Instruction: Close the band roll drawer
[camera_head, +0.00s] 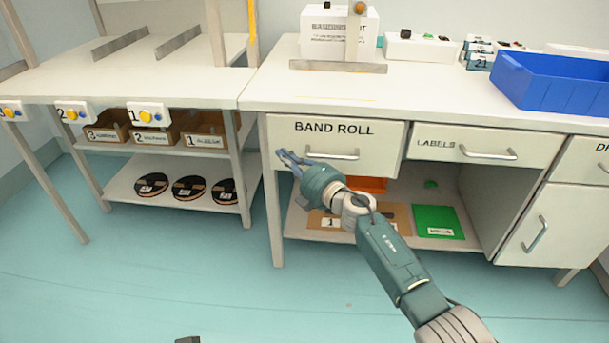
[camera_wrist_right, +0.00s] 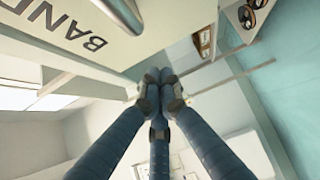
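The band roll drawer (camera_head: 290,141) is under the front left of the right-hand bench. Its white front bears the words BAND ROLL and a grey bar handle (camera_head: 332,155). The front seems to stand a little proud of the labels drawer beside it. My right gripper (camera_head: 284,156) is in front of the drawer's lower left part, left of the handle, fingers pointing left. In the right wrist view the fingertips (camera_wrist_right: 158,76) are together with nothing between them, and the drawer front (camera_wrist_right: 60,25) and handle (camera_wrist_right: 120,14) are at the upper left. Contact is unclear.
The labels drawer (camera_head: 430,143) is to the right, above an open shelf with a green folder (camera_head: 437,221). A blue bin (camera_head: 555,82) stands on the bench (camera_head: 420,85). A shelf unit with black rolls (camera_head: 189,188) is to the left. The floor in front is clear.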

